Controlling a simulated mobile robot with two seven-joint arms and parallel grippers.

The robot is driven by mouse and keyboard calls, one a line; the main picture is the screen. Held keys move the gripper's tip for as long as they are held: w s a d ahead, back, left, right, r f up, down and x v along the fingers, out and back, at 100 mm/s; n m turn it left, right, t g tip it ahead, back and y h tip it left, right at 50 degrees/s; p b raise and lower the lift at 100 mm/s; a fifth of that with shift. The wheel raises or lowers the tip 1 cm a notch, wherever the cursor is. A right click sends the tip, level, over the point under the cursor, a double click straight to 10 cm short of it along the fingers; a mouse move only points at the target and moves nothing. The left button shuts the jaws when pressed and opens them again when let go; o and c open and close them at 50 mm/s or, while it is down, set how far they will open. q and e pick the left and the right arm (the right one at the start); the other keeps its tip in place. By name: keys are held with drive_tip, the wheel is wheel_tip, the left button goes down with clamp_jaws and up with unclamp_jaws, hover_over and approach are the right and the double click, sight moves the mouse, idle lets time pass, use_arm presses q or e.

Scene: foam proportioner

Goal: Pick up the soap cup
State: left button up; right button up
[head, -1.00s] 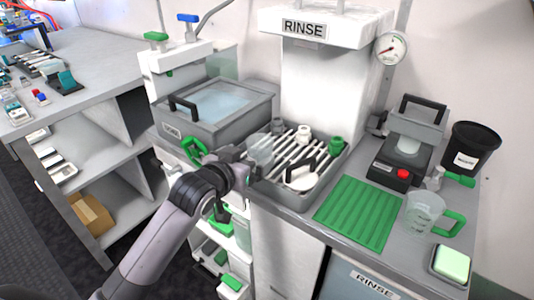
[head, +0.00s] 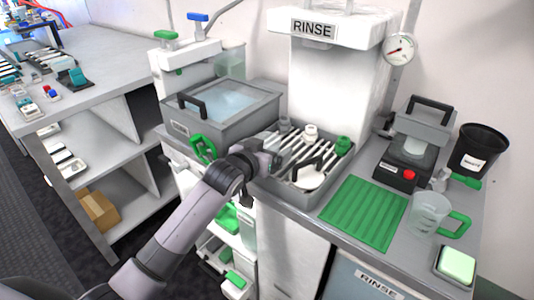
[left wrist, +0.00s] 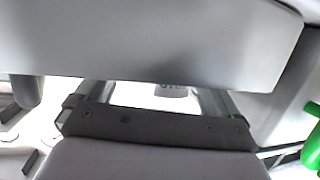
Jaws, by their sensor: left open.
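I cannot tell for sure which item is the soap cup. A clear jug with a green handle (head: 430,213) stands upright on the right of the counter. My left gripper (head: 272,158) is open at the left edge of the grey slatted rinse tray (head: 312,208), well to the left of the jug. Its fingers are small and partly hidden in the head view. In the left wrist view, grey gripper parts fill most of the picture, and no cup can be made out. My right gripper is not in view.
The tray holds a white round item with a black handle (head: 309,176) and a green-capped piece (head: 343,145). A green ribbed mat (head: 362,212), a grey device with a red button (head: 408,174), a black bin (head: 478,150) and a pale green block (head: 457,263) occupy the right counter.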

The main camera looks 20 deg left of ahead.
use_arm(q)
drive_tip(key=shift+c, duration=0.4)
drive_tip(key=c, duration=0.9)
drive_tip(key=shift+r, duration=0.1)
drive_tip(key=shift+c, duration=0.2)
